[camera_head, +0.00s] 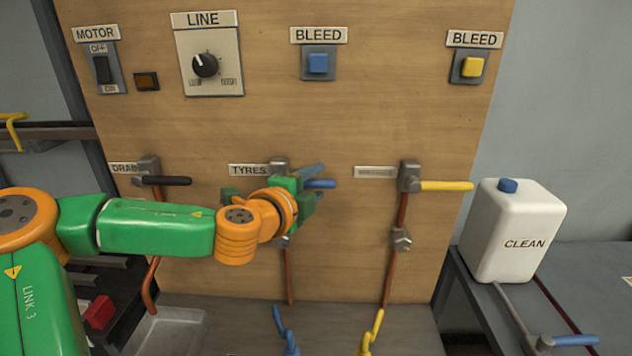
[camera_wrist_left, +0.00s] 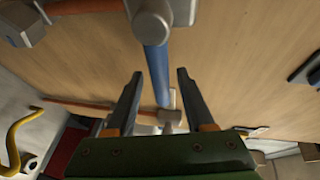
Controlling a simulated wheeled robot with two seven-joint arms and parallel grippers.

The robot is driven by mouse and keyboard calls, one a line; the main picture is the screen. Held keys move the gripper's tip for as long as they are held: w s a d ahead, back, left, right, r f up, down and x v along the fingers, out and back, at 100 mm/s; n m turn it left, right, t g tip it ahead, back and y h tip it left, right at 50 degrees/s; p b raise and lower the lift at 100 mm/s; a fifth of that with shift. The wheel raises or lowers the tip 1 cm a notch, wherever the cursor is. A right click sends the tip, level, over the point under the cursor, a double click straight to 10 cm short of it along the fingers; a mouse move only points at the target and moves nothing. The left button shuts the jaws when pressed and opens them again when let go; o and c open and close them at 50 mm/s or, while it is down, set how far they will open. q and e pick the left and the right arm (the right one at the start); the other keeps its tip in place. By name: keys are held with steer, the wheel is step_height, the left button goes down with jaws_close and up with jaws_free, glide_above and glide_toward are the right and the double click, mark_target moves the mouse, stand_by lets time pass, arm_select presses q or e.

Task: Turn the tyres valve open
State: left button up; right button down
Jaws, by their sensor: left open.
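In the left wrist view the blue lever (camera_wrist_left: 156,72) runs from the grey valve body (camera_wrist_left: 153,22) into the gap between the two open fingers (camera_wrist_left: 160,76). I cannot tell whether either finger touches it. My right gripper is in neither view.
The drain valve (camera_head: 148,168) with its black lever is to the left; a yellow-lever valve (camera_head: 446,186) is to the right. Switches, a LINE knob (camera_head: 205,66) and two BLEED buttons (camera_head: 318,63) line the top. A white CLEAN canister (camera_head: 516,232) stands at the right.

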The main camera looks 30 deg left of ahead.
arm_select(q)
steer(key=shift+s+r, duration=0.15)
jaws_close()
stand_by(1.4)
